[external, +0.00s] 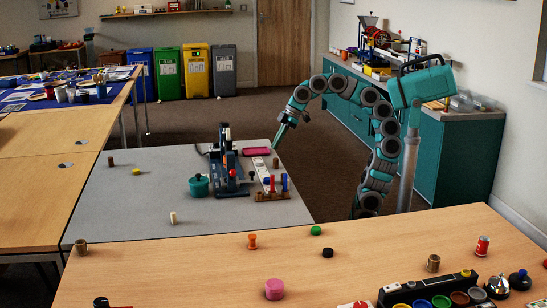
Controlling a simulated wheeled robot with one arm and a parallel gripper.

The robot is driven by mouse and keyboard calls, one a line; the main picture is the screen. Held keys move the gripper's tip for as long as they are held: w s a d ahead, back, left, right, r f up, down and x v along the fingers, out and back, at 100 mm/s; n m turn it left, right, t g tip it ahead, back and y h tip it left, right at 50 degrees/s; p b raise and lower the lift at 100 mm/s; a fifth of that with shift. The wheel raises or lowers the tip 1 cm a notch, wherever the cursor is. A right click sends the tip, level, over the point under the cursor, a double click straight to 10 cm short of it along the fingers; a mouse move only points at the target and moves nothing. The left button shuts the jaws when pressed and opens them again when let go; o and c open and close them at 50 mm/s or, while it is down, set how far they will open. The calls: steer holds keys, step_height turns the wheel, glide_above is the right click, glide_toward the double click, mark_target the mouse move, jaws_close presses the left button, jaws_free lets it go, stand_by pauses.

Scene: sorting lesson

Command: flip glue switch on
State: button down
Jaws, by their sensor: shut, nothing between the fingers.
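A long white strip (262,175) with small dark marks lies on the grey table (130,210), beside a dark blue upright stand (229,165). It may carry the glue switch, but it is too small to tell, and no switch lever or on/off position can be made out. My gripper (277,147) is shut and empty. It points down at the grey table's far right edge, near the right end of a flat pink piece (256,151) and just beyond the strip's far end. Whether it touches anything cannot be told.
A teal pot (199,187) stands left of the blue stand. A brown rack (272,196) with red and blue upright pieces stands at the strip's near end. Small pieces dot the grey table; its left part is mostly clear. A wooden table (180,275) lies in front.

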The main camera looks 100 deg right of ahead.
steer(key=w+d+r+m+t+b, duration=0.1)
steer(key=w+d+r, duration=0.3)
steer(key=d, duration=0.4)
steer(key=w+d+r+m+t+b, duration=0.1)
steer(key=w+d+r+m+t, duration=0.1)
steer(key=d, duration=0.6)
steer(key=shift+w+d+r+t+h+b, duration=0.15)
steer(key=shift+w+r+t+h+b, duration=0.2)
steer(key=shift+w+r+t, duration=0.55)
steer(key=shift+f, duration=0.1)
steer(key=x, duration=0.7)
steer(key=f+x, duration=0.1)
steer(key=x, duration=0.3)
steer(key=shift+s, duration=0.35)
steer(key=shift+w+f, duration=0.2)
steer(key=shift+f, duration=1)
